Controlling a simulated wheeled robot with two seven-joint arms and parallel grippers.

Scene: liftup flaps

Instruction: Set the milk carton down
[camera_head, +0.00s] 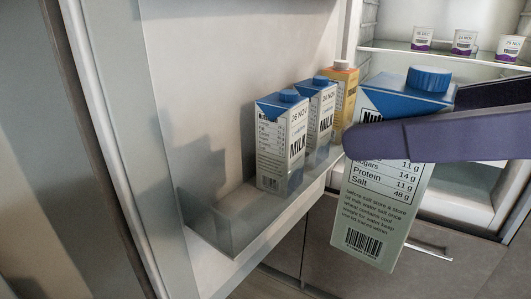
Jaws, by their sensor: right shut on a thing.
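A large milk carton (385,192) with a blue cap and blue top is near the camera at the right of the head view. My right gripper (400,135) comes in from the right and is shut on its upper part. The carton is roughly upright, slightly tilted, in the air in front of the fridge opening. Its upper label is partly hidden by a finger. My left gripper is not in view.
The fridge door (180,110) stands open at left. Its door shelf (225,225) holds two milk cartons (283,145) and a yellow carton (345,90) at the far end; the near end is bare. Small cups (464,42) stand on an inner glass shelf (440,56). A drawer front with a handle (430,250) is below.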

